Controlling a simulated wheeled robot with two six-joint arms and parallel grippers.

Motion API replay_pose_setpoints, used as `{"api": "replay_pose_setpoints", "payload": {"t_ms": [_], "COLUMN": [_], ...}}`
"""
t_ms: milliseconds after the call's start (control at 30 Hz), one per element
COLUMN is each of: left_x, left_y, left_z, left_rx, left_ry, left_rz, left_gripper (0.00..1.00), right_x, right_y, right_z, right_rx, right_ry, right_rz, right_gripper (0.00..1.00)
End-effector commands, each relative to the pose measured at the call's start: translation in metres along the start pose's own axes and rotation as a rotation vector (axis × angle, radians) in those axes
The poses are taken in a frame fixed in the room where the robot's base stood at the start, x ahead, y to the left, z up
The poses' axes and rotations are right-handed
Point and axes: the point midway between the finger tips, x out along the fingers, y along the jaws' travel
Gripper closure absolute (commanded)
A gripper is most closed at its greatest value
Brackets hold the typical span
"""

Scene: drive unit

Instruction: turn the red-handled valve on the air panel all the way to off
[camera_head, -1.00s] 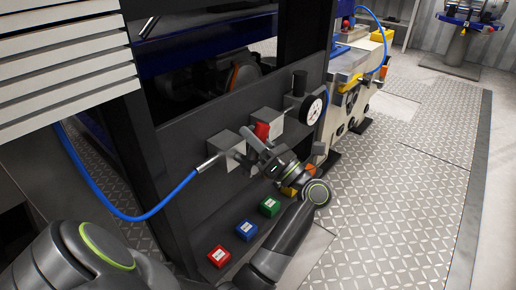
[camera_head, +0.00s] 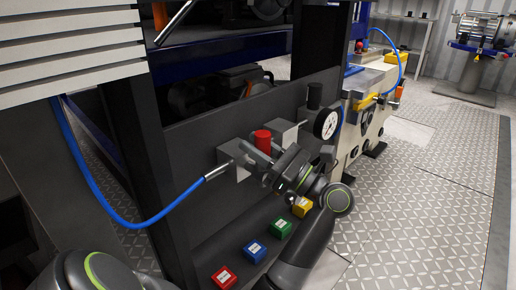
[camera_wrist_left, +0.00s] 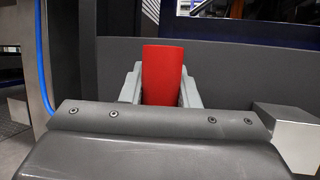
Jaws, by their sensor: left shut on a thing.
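The red valve handle (camera_head: 263,139) stands out from the dark air panel (camera_head: 205,122), between two grey fitting blocks. In the left wrist view the red handle (camera_wrist_left: 163,72) sits between the two grey fingers. My left gripper (camera_head: 268,158) is shut on this handle; the wrist view shows the gripper (camera_wrist_left: 160,92) with a finger against each side. The handle looks roughly upright in the head view. Its lower part and the valve body are hidden behind the gripper. My right gripper is not in view.
A pressure gauge (camera_head: 326,123) is right of the valve. A blue hose (camera_head: 102,204) enters the fitting from the left. Red (camera_head: 224,277), blue (camera_head: 254,250), green (camera_head: 280,227) and yellow (camera_head: 302,207) labelled blocks line the ledge below. The checkered floor (camera_head: 430,190) at right is clear.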

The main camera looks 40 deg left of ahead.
Motion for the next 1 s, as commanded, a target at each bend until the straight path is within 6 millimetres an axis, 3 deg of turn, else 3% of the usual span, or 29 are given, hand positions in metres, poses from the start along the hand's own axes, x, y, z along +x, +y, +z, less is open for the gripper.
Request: {"api": "replay_pose_setpoints", "payload": {"t_ms": [467, 500, 633, 1000], "left_x": [-0.0004, -0.0004, -0.0003, -0.0008], "left_y": [0.0016, 0.0016, 0.0013, 0.0008], "left_z": [-0.0021, -0.0021, -0.0016, -0.0014], "left_rx": [-0.002, -0.002, -0.003, -0.004], "left_ry": [0.006, 0.006, 0.005, 0.003], "left_rz": [0.006, 0.006, 0.005, 0.004], "left_gripper": [1.00, 0.68, 0.51, 0.50], "right_x": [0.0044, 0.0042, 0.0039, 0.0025], "right_y": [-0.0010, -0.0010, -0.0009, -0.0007], "right_z": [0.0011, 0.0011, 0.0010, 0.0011], "right_rx": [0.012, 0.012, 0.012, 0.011], "right_ry": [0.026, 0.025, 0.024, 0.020], "right_rz": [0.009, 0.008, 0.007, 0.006], "right_gripper": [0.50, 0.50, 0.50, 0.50]}}
